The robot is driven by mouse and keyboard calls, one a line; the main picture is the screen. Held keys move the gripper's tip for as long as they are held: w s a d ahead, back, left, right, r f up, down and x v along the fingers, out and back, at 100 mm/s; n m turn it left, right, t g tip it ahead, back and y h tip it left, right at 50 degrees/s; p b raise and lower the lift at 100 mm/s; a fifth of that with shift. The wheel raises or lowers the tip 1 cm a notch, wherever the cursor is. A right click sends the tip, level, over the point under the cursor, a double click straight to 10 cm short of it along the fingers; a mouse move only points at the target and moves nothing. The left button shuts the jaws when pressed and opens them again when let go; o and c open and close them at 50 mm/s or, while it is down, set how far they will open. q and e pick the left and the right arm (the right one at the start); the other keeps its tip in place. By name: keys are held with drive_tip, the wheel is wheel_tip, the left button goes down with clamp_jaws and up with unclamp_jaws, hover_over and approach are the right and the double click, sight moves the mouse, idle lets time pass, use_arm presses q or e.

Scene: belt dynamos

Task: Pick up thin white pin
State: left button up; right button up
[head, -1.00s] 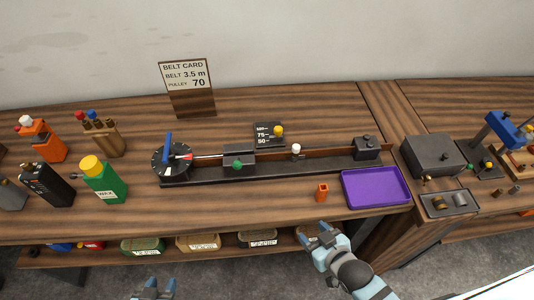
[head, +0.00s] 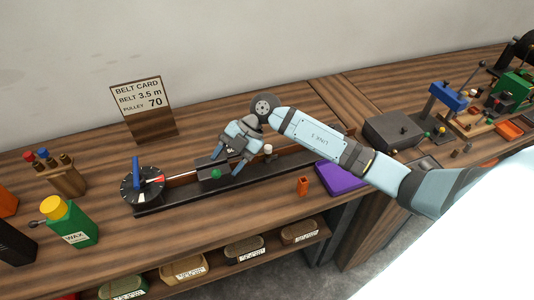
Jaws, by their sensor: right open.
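My right gripper (head: 226,164) is open, above the dark sliding block (head: 210,178) with the green knob (head: 216,174) on the long black bench rail (head: 150,209). I see nothing held between its fingers. A small white-topped peg (head: 268,149) stands upright on the rail just right of the gripper, apart from the fingers as far as I can tell. A thin pale rod (head: 182,175) runs from the dial (head: 142,193) to the block. I cannot tell for sure which of these is the thin white pin. My left gripper is out of view.
My right arm covers part of the purple tray (head: 338,181) and the rail's right end. A green wax bottle (head: 72,224) and a belt card (head: 142,105) stand at left. The small scale card is hidden.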

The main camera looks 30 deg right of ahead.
drive_tip(key=w+d+r+m+h, duration=0.25)
drive_tip(key=w+d+h, duration=0.3)
drive_tip(key=d, duration=0.45)
wheel_tip(320, 180, up, 2)
drive_tip(key=m+h, duration=0.3)
drive_tip(key=h, duration=0.1)
hover_over(268, 147)
drive_tip(key=shift+n+t, duration=0.25)
drive_tip(key=shift+t, duration=0.05)
drive_tip(key=f, duration=0.7)
drive_tip(key=shift+w+f+p, duration=0.3)
drive_tip(key=shift+f, duration=0.1)
drive_tip(key=f, duration=0.1)
drive_tip(key=f+p, duration=0.1)
drive_tip(key=f, duration=0.2)
drive_tip(key=shift+s+f+p, duration=0.15)
drive_tip(key=shift+s+p, duration=0.15)
drive_tip(key=shift+s, duration=0.05)
drive_tip(key=shift+f, duration=0.45)
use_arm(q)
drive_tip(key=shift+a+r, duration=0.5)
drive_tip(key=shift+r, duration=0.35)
use_arm(e)
clamp_jaws()
